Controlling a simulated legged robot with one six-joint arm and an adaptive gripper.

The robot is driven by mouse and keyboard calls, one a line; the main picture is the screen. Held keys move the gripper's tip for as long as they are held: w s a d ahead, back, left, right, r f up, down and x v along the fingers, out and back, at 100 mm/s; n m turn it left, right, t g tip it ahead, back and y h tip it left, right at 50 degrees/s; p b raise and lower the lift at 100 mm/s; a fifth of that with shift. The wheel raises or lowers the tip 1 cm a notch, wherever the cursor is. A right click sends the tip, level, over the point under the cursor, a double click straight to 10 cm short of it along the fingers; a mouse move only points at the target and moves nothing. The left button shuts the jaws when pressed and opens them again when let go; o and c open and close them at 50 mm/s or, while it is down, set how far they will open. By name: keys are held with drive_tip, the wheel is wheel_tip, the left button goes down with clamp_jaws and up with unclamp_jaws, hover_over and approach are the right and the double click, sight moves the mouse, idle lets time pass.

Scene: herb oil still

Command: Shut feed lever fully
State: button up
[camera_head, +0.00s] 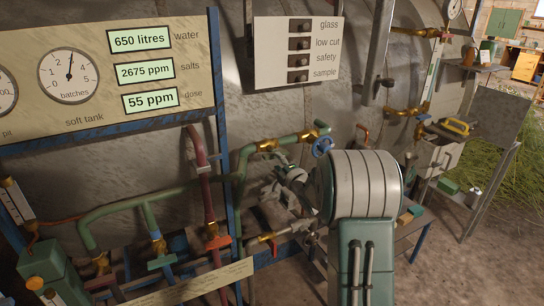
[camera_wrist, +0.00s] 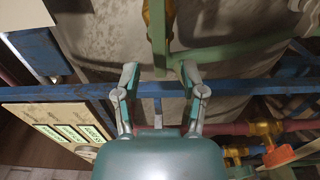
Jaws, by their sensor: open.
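I cannot tell which handle is the feed lever, since no readable label marks it. A red lever (camera_head: 217,243) sits on a brass valve on the maroon pipe, and an orange-red lever (camera_wrist: 279,156) shows at the lower right in the wrist view. In the wrist view my gripper (camera_wrist: 159,78) is open, fingers spread, with nothing held. A green pipe (camera_wrist: 158,45) appears between and beyond the fingertips; contact cannot be told.
A blue frame (camera_wrist: 72,92) crosses behind the fingers. A gauge panel (camera_head: 110,75) hangs upper left, and a switch panel (camera_head: 298,52) at the top. A blue handwheel (camera_head: 322,147) is on the green pipe near my arm. Open floor (camera_head: 455,265) lies at lower right.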

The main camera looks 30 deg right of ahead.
sight(273, 154)
drive_tip(key=w+d, duration=0.1)
drive_tip(key=w, duration=0.1)
drive_tip(key=w+d, duration=0.1)
drive_tip(key=w, duration=0.1)
drive_tip(key=shift+d+f, duration=0.2)
drive_tip(key=shift+d, duration=0.1)
drive_tip(key=shift+w, duration=0.25)
drive_tip(key=shift+w+a+r, duration=0.1)
drive_tip(key=shift+a, duration=0.5)
drive_tip(key=shift+w+a+r, duration=0.1)
drive_tip(key=shift+a, duration=0.5)
drive_tip(key=shift+d, duration=0.2)
drive_tip(key=c, duration=0.6)
drive_tip(key=shift+d+f, duration=0.15)
drive_tip(key=shift+d, duration=0.25)
clamp_jaws()
